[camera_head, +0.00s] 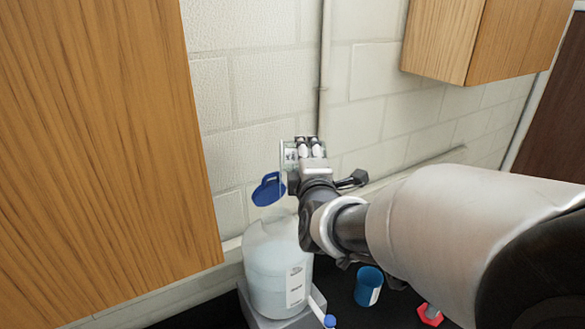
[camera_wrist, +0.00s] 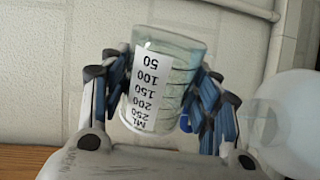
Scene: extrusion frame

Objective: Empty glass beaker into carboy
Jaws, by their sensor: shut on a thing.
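My gripper (camera_head: 290,157) is shut on the clear glass beaker, which shows only partly in the head view. In the wrist view the fingers (camera_wrist: 157,92) press on both sides of the beaker (camera_wrist: 178,62), and its white scale label reads upside down. I cannot tell its exact tilt or whether liquid is inside. The translucent carboy (camera_head: 262,262) stands below my gripper, with a blue ring-shaped piece (camera_head: 268,189) above its top. The carboy's mouth is not clearly visible. A pale rounded shape, probably the carboy (camera_wrist: 290,112), shows at the right of the wrist view.
A blue cup (camera_head: 369,284) and a red hexagonal piece (camera_head: 430,315) are on the dark surface to the right of the carboy. A blue-capped stem (camera_head: 329,320) sits at its front. A wooden cabinet (camera_head: 100,150) fills the left; another (camera_head: 480,40) hangs upper right. The wall is behind.

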